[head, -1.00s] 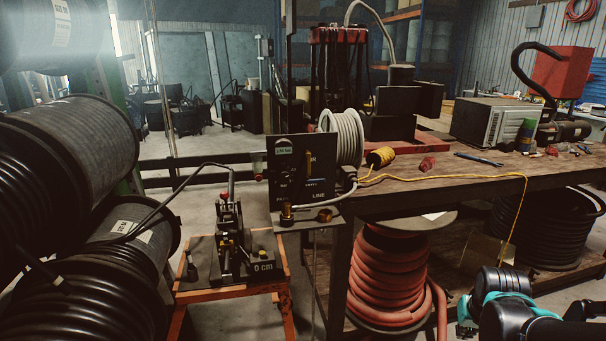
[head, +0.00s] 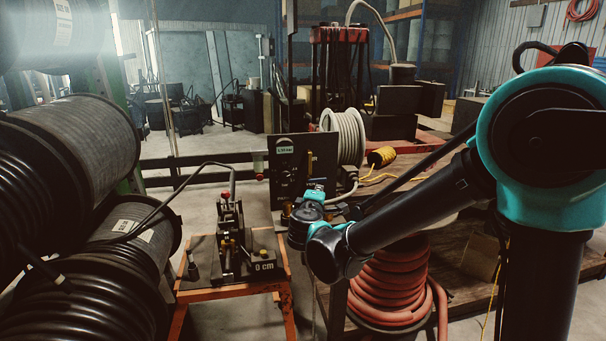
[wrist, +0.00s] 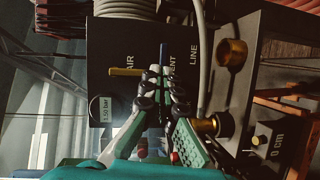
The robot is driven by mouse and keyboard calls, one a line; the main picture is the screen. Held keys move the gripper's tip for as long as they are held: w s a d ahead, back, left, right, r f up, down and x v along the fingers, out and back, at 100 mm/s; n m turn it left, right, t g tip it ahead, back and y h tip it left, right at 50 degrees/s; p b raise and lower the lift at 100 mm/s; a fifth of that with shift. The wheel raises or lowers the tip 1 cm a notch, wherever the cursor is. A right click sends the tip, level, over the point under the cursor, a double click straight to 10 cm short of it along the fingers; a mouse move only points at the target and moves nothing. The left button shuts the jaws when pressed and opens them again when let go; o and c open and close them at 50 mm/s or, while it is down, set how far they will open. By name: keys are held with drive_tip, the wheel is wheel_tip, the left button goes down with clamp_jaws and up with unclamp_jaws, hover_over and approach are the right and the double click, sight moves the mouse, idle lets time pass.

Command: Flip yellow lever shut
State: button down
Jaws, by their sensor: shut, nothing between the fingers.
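The yellow lever (wrist: 126,72) sits on a black panel (wrist: 112,35) by the label AIR. It lies along the picture's horizontal in the wrist view, which is upright on the panel. In the head view the yellow lever (head: 309,161) shows just above my gripper. A blue lever (wrist: 163,53) near the label VENT lies across it. My gripper (wrist: 165,82) is shut and empty, in front of the panel. Its fingertips appear just below the blue lever and right of the yellow lever in the wrist view. I cannot tell whether they touch anything.
A gauge (wrist: 105,108) reads 1.50 bar. Brass fittings (wrist: 232,53) stick out beside the panel. A crimper (head: 230,240) stands on an orange-framed stand to the left. A hose reel (head: 343,137) and a workbench are behind my arm.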

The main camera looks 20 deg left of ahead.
sight(309, 162)
drive_tip(key=s+a+r+n+y, duration=0.2)
drive_tip(key=s+a, duration=0.2)
drive_tip(key=a, duration=0.4)
drive_tip(key=shift+a+n+t+y, duration=0.15)
drive_tip(key=shift+n+t+y, duration=0.25)
drive_tip(key=shift+w, duration=0.1)
drive_tip(key=shift+w+d, duration=0.15)
drive_tip(key=shift+w, duration=2.75)
drive_tip(key=shift+w+d, duration=0.1)
drive_tip(key=shift+w, duration=2.75)
